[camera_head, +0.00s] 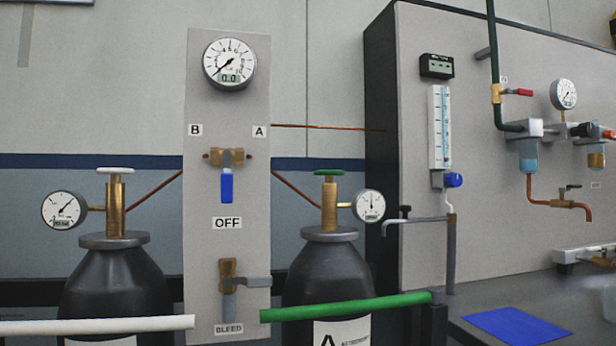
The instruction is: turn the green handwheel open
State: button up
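The green handwheel (329,172) sits on top of the brass valve (330,205) of the dark right-hand gas cylinder (325,262). It is seen nearly edge-on, so how far it is turned cannot be told. A small round gauge (369,205) is joined to the right side of this valve, its needle pointing about straight up. My gripper is not in view, and nothing touches the handwheel.
A white handwheel (115,170) tops the left cylinder (115,279). A grey panel (205,265) between the cylinders carries a blue lever (226,187) pointing down above "OFF". A green bar (345,307) crosses the right cylinder's front; a white bar (90,324) crosses the left.

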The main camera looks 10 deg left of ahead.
aim_at(329, 173)
jog(key=u, duration=1.8)
jog(key=k, duration=1.25)
jog(key=z, duration=1.5)
jog(key=i, duration=0.55)
jog(key=z, duration=0.05)
